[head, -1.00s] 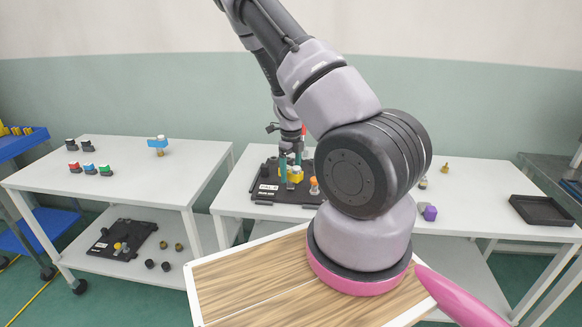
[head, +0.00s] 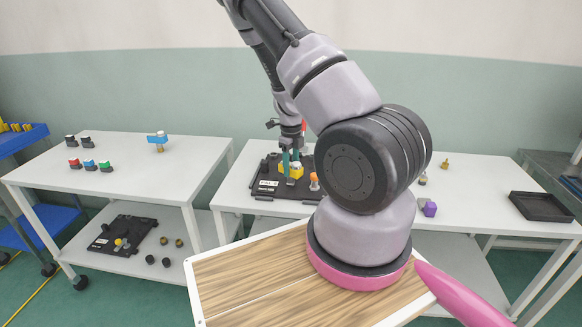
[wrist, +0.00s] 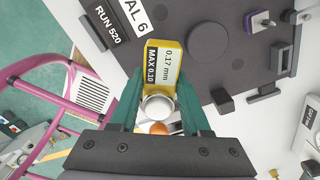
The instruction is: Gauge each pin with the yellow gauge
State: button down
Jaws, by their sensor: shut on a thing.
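The yellow gauge (head: 296,172) is at the black fixture plate (head: 290,193) on the middle table. In the wrist view the gauge (wrist: 172,55) shows a display reading "0.17 mm" beside a "MAX 0.10" label. My gripper (wrist: 158,108) has its green fingers shut on the gauge, with a silver round knob between them; it also shows in the head view (head: 291,160), pointing down. Whether the gauge touches the plate is unclear. An orange-topped piece (head: 314,181) is just right of the gauge. The pins under the gauge are hidden.
The left table (head: 125,185) holds several coloured-topped pieces and a blue-topped piece (head: 157,137). A second black plate (head: 105,243) lies on its lower shelf. A purple piece (head: 430,209) and a black tray (head: 541,206) are on the right. My arm hides part of the middle table.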

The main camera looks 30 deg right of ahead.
aim_at(291, 165)
jog(key=shift+r, duration=0.35)
jog(key=shift+r, duration=2.35)
